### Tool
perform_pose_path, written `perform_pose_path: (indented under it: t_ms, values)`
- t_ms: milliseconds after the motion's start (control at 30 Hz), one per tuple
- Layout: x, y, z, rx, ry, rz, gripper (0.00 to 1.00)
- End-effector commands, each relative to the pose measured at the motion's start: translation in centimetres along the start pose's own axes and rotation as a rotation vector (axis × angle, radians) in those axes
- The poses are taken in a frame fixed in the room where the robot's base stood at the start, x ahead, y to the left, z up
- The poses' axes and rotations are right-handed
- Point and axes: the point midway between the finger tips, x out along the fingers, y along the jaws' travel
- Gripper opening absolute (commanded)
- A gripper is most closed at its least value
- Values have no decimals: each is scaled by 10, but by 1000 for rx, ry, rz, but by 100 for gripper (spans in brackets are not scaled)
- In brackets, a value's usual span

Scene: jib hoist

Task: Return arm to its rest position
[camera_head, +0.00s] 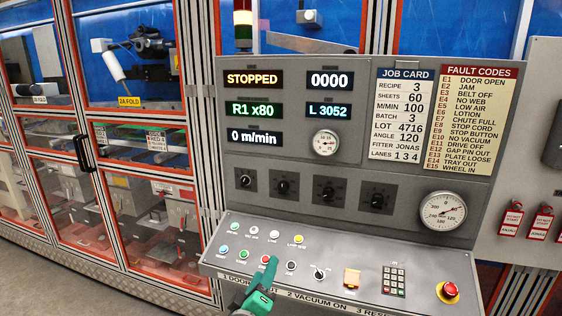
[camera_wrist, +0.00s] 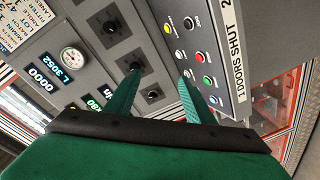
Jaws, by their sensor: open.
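My gripper (camera_head: 268,274) is green and reaches up from the bottom of the head view, in front of the sloped button panel (camera_head: 330,262). Its tip overlaps the row of buttons near a red one, and I cannot tell whether it touches. In the wrist view my gripper (camera_wrist: 155,90) shows two green fingers spread apart, with nothing between them. The button panel (camera_wrist: 190,15) lies beyond the fingers on the right there, and the dark knobs (camera_wrist: 110,27) lie on the upright panel.
The grey console has a display reading STOPPED (camera_head: 254,79), a large gauge (camera_head: 443,211), a keypad (camera_head: 394,280) and a red emergency button (camera_head: 449,290). Red-framed machine doors (camera_head: 130,150) stand at left. Red tags (camera_head: 511,221) hang at right. Grey floor shows at lower left.

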Motion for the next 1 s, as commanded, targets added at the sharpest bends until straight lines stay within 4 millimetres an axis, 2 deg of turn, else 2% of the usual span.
perform_pose_path:
  t_ms: [33, 200, 367, 500, 733, 1000]
  values:
    - [-6, -14, 12, 12, 0, -19, 49]
    - [-33, -60, 49, 82, 23, -78, 49]
    - [-67, -97, 84, 160, 38, -129, 49]
    - [-100, -124, 112, 233, 46, -170, 49]
    - [-163, -156, 155, 359, 46, -226, 49]
    - [-242, -172, 197, 513, 29, -271, 49]
